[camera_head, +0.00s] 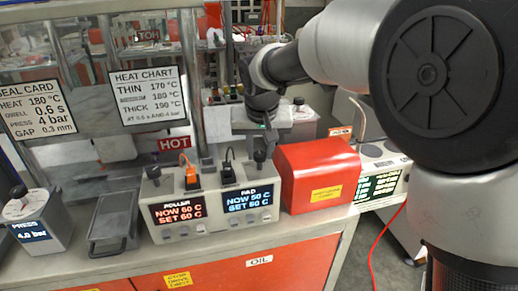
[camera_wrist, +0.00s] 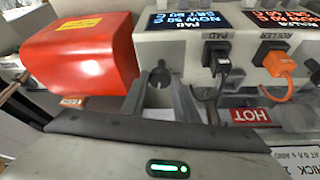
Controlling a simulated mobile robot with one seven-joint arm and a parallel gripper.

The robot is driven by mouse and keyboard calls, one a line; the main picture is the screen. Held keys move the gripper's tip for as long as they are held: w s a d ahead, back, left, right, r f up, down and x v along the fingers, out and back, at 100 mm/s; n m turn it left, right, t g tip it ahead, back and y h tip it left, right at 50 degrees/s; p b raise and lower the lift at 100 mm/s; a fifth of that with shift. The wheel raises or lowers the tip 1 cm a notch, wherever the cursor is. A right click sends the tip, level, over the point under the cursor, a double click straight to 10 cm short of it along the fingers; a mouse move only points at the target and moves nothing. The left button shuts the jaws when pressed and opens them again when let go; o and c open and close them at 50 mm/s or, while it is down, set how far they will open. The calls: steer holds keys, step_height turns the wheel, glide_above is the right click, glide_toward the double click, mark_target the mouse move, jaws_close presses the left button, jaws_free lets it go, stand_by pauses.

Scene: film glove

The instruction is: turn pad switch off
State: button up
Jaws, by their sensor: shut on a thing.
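The grey control box (camera_head: 215,217) stands on the bench with two lit displays. The blue pad display (camera_head: 247,199) reads NOW 50 C, SET 60 C. The pad switch (camera_head: 260,156), a dark knob on a short stem, rises at the right end of the box. In the wrist view the pad switch (camera_wrist: 160,76) shows between my two fingers. My gripper (camera_wrist: 160,92) is shut on it; the exact contact is partly hidden. In the head view my gripper (camera_head: 262,135) comes down from above and behind the box.
A red box (camera_head: 312,172) stands close to the right. The orange roller plug (camera_head: 192,178) and black pad plug (camera_head: 227,175) stand on the box, with cables behind. The roller knob (camera_head: 153,171) is at its left end. A HOT label (camera_head: 174,143) marks the machine behind.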

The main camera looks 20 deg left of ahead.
steer(key=n+p, duration=0.1)
steer(key=n, duration=0.1)
steer(key=n+g+y+p, duration=0.1)
steer(key=n, duration=0.1)
steer(key=n+y, duration=0.1)
steer(key=n, duration=0.1)
steer(key=shift+w+d+r+g+p, duration=0.1)
steer(key=shift+w+d+g+p, duration=0.1)
steer(key=shift+d+g+p, duration=0.15)
steer(key=n+g+p, duration=0.1)
steer(key=n, duration=0.1)
steer(key=n+p, duration=0.1)
steer(key=n, duration=0.2)
steer(key=shift+w+g+y, duration=0.1)
steer(key=shift+g+y, duration=0.2)
steer(key=shift+g, duration=0.05)
steer(key=shift+n, duration=0.3)
steer(key=o, duration=1.1)
steer(key=shift+c, duration=0.2)
steer(key=v, duration=1.7)
steer(key=shift+d+p, duration=0.15)
steer(key=shift+p, duration=0.3)
